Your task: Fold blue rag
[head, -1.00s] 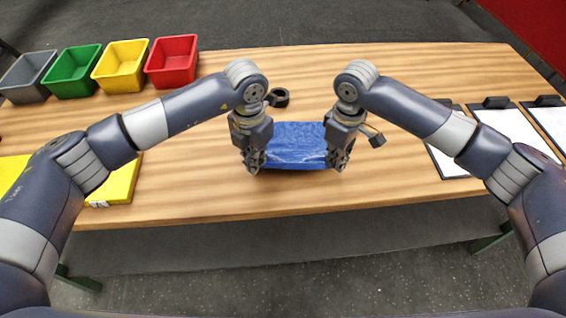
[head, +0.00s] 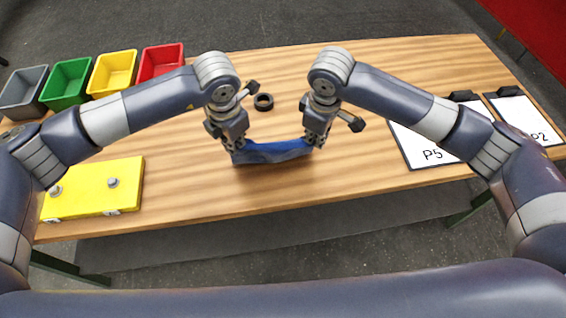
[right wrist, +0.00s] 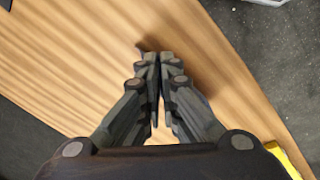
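The blue rag (head: 272,152) shows in the head view as a narrow, slightly sagging band between my two grippers. My left gripper (head: 238,148) is shut on its left end and my right gripper (head: 312,142) on its right end. In the right wrist view the fingers of my right gripper (right wrist: 160,60) are close together, and the rag is largely hidden there. The rag appears raised off the wooden table (head: 200,195), though its exact height is hard to tell.
A black ring (head: 264,102) lies behind the rag. A yellow board (head: 90,190) with knobs is at the left, and grey, green, yellow and red bins (head: 162,64) stand at the back left. Clipboards (head: 425,150) lie at the right. The table front is clear.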

